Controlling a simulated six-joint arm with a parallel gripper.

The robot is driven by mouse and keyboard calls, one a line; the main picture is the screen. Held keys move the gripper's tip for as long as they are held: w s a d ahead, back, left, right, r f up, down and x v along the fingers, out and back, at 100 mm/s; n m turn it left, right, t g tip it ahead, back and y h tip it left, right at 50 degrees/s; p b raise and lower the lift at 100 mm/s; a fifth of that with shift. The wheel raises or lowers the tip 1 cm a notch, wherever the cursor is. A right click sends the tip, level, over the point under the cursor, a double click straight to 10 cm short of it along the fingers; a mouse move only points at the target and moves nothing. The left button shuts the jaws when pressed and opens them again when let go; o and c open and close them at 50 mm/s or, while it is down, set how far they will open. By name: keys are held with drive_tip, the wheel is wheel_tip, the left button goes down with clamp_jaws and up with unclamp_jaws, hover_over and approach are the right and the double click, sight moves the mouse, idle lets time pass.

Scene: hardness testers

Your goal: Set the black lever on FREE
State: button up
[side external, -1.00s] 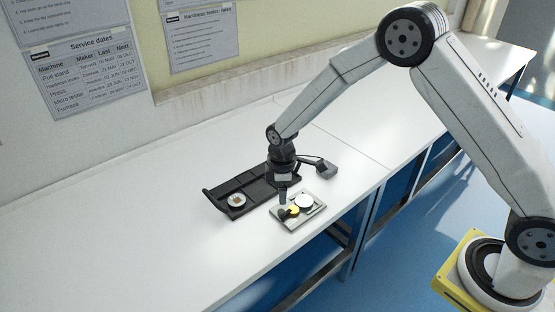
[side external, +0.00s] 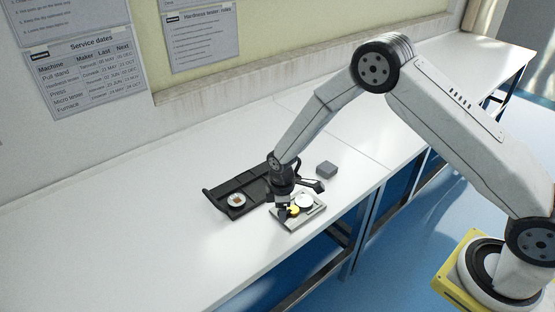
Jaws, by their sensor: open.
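A small grey plate-like device (side external: 317,213) lies near the front edge of the white bench, with a white round dial (side external: 304,202) and a yellow round part (side external: 293,210) on it. My gripper (side external: 283,211) points down over the device's left end, just left of the yellow part. Its jaws are open, but the fingers are small and dark here. I cannot pick out the black lever from the dark fingertips; the gripper may hide it. I cannot read any FREE marking or tell whether the fingers touch the device.
A long black tray (side external: 217,196) lies behind and left of the device, holding a white disc (side external: 237,200) with a brown piece on it. A grey block (side external: 327,169) stands behind and right. The bench (side external: 130,215) is clear on the left.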

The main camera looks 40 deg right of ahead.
clamp_jaws()
drive_tip(key=shift+w+m, duration=0.15)
drive_tip(key=shift+m, duration=0.15)
drive_tip(key=shift+w+m, duration=0.4)
drive_tip(key=shift+m, duration=0.7)
drive_tip(key=m, duration=0.2)
drive_tip(key=w+m, duration=0.1)
drive_tip(key=shift+w+d+m, duration=0.1)
drive_tip(key=shift+d+m, duration=0.15)
drive_tip(key=shift+m, duration=0.05)
drive_tip(key=m, duration=0.1)
drive_tip(key=w+m, duration=0.1)
drive_tip(key=m, duration=0.1)
drive_tip(key=shift+d+m, duration=0.3)
drive_tip(key=shift+d, duration=0.1)
drive_tip(key=shift+w+d+m, duration=0.2)
drive_tip(key=shift+d+m, duration=0.05)
drive_tip(key=shift+m, duration=0.65)
drive_tip(key=shift+w+d+m, duration=0.15)
drive_tip(key=shift+d+m, duration=0.1)
drive_tip(key=shift+m, duration=0.65)
